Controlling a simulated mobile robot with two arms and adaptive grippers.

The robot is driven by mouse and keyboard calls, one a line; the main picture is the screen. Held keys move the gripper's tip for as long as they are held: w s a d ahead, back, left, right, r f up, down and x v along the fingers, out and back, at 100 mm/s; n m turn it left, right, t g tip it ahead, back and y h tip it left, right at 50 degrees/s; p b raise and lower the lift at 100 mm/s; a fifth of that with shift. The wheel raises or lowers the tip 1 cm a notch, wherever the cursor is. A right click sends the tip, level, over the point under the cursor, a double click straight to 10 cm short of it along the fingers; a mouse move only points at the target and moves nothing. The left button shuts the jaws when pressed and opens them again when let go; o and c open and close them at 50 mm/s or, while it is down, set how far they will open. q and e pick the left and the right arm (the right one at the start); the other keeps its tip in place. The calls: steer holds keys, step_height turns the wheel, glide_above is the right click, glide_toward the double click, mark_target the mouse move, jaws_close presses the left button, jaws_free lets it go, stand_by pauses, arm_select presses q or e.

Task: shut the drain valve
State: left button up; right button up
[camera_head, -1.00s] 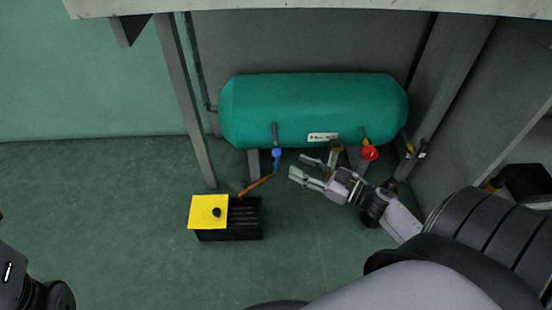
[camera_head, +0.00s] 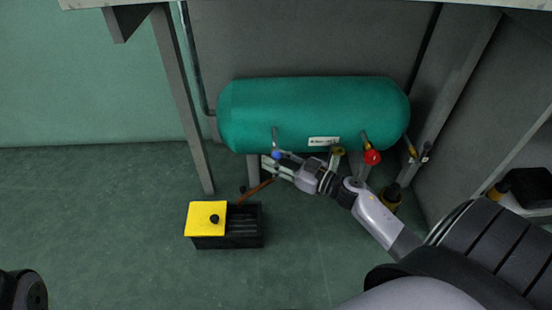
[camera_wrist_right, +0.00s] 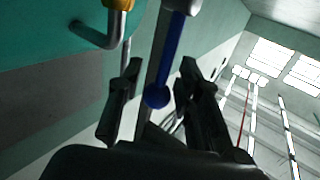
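The teal tank (camera_head: 300,105) lies under the bench with several small valves along its lower side. The valve with the blue handle (camera_head: 276,155) hangs at its lower left. In the right wrist view this handle is a blue lever (camera_wrist_right: 170,50) with a round blue end. My right gripper (camera_head: 272,166) is at the blue valve, its fingers open on either side of the lever. The right wrist view shows the gripper (camera_wrist_right: 160,75) with gaps beside the lever; contact cannot be told. My left gripper's fingers are out of view.
A red-handled valve (camera_head: 372,157) and an olive-yellow one (camera_head: 337,151) hang to the right. A bench leg (camera_head: 182,100) stands left. Floor at left is clear.

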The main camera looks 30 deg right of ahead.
jaws_close()
steer(key=shift+d, duration=0.15)
stand_by(0.5)
